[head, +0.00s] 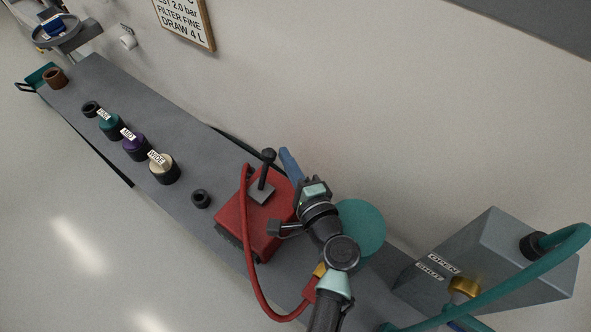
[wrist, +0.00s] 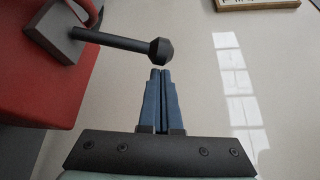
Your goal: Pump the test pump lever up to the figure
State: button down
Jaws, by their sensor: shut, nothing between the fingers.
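The red test pump (head: 251,215) stands on the grey bench, with a red hose looping from it. Its dark lever (head: 267,168) rises from a grey square block on top and ends in a round knob. In the wrist view the lever (wrist: 115,40) reaches across from the left, and its knob (wrist: 161,51) is just beyond my fingertips. My gripper (wrist: 160,72) has its blue fingers shut and empty, close to the knob; touching or apart I cannot tell. In the head view my gripper (head: 286,156) is right of the lever. No pump gauge reading is legible.
A wall sign (head: 186,20) reads partly "2.0 bar, FILTER FINE, DRAW 4 L". Labelled green, purple and cream (head: 163,168) fittings stand left along the bench. A grey box (head: 490,260) marked OPEN and SHUT, with a teal hose (head: 540,270), is at right.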

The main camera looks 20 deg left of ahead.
jog(key=shift+w+a, duration=0.4)
jog(key=shift+s+f+b, duration=0.15)
jog(key=shift+b, duration=0.55)
